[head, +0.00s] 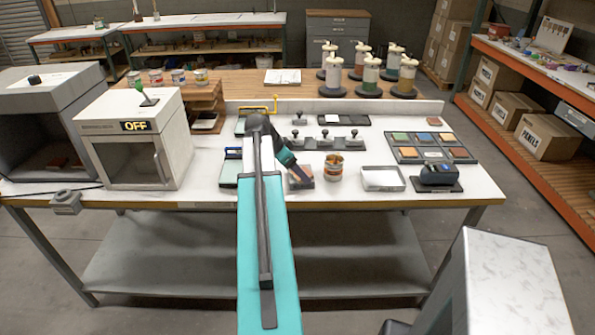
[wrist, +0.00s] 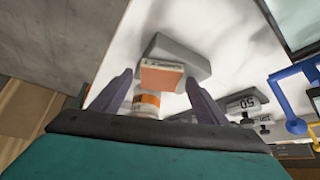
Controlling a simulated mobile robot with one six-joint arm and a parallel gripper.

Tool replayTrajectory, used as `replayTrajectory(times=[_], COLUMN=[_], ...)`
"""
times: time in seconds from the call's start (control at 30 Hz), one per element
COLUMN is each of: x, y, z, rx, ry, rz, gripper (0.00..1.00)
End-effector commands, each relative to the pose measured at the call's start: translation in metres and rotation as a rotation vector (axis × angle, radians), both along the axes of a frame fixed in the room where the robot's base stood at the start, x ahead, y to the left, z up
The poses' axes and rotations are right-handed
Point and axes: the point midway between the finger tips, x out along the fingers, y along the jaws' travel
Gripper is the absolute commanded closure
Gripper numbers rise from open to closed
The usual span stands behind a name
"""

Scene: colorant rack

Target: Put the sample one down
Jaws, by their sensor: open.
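My gripper (head: 298,174) is low over the front middle of the white bench. In the wrist view its two dark fingers (wrist: 160,92) are open and spread apart. A small block with an orange face (wrist: 162,76) shows between and beyond the fingertips, against a grey slab (wrist: 180,55). In the head view a grey block with a brownish top (head: 301,183) lies right at the fingertips, partly hidden by them. I cannot tell whether the fingers touch it. No label marks which piece is sample one.
A grey tray (head: 383,179) and dark device (head: 438,177) are further right. Weights (head: 322,143) stand behind. A white box oven (head: 135,140) is at left.

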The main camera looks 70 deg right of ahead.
Motion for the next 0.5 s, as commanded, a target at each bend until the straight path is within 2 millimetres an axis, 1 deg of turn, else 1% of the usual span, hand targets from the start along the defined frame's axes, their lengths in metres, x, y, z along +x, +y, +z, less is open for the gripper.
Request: replayTrajectory(times=[0.27, 0.5], x=[0.005, 0.013], y=[0.005, 0.015], z=[0.012, 0.033], rx=[-0.002, -0.001], ry=[-0.001, 0.0], rz=[0.001, 0.001], gripper=[0.32, 0.32])
